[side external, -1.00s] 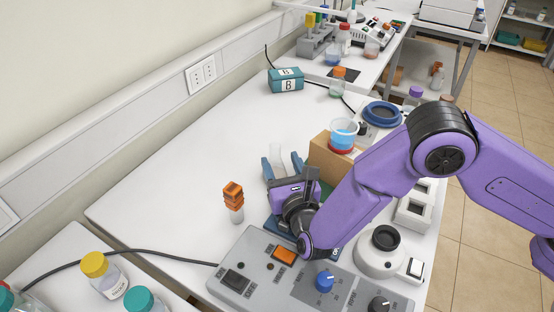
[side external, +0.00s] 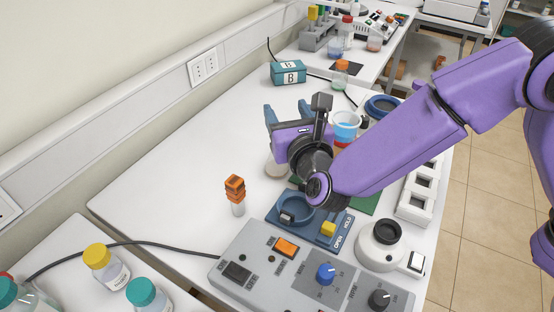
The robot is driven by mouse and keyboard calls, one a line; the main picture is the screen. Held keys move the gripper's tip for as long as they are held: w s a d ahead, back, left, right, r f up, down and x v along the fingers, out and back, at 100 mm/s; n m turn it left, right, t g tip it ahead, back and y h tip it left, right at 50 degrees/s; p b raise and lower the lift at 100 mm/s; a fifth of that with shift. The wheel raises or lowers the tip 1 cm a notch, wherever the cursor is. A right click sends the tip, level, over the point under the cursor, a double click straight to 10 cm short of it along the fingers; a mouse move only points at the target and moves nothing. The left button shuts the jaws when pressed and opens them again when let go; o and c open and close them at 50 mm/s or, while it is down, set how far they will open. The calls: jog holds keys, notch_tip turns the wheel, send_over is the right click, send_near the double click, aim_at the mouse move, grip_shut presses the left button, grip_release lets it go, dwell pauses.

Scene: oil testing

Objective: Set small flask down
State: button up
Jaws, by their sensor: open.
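My gripper (side external: 287,113) is open above the middle of the bench, its blue fingers pointing toward the back. I see no flask between the fingers. A round pale object (side external: 276,169) sits on the white bench just below and left of my gripper. It may be the small flask or its base, but my gripper covers part of it and I cannot tell. A blue holder (side external: 275,213) with a round ring and a yellow block, marked OPEN and HOLD, lies in front of my gripper.
A grey control box (side external: 262,255) with knobs stands in front. An orange-topped vial (side external: 236,196) stands left. A beaker of blue liquid (side external: 346,126) is behind my arm. A white stirrer (side external: 381,249) and white rack (side external: 417,203) stand right.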

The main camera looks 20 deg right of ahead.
jog(key=s+g, duration=0.4)
jog(key=s, duration=0.6)
notch_tip(320, 180, down, 5)
jog(key=shift+a+r+x, duration=0.1)
jog(key=shift+r+x, duration=0.05)
jog(key=shift+x, duration=4.35)
jog(key=shift+a+r+x, duration=0.15)
jog(key=shift+x, duration=4.4)
jog(key=shift+w, duration=0.1)
grip_shut()
